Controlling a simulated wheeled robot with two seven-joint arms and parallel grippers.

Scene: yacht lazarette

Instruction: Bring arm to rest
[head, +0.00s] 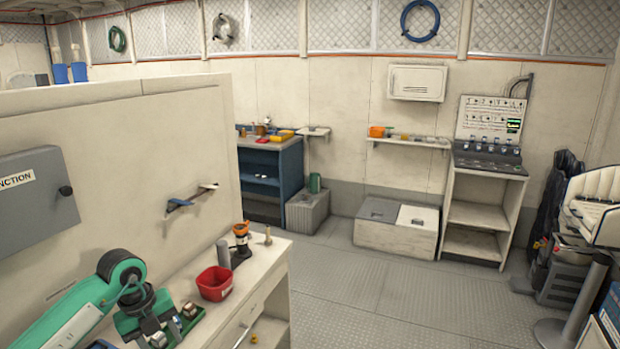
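My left arm comes in from the lower left, green and white, bent over the near end of the workbench (238,312). Its gripper (158,333) points down at the bottom edge of the head view, by a small green tray (190,318) with little parts. The fingertips are hard to make out, so I cannot tell whether they are open or shut or hold anything. My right gripper is not in view.
A red bin (214,283) stands on the bench just right of the gripper. An orange-and-black tool (241,240) stands behind it. A grey junction box (36,203) is on the partition at left. The grey floor (370,300) right of the bench is clear.

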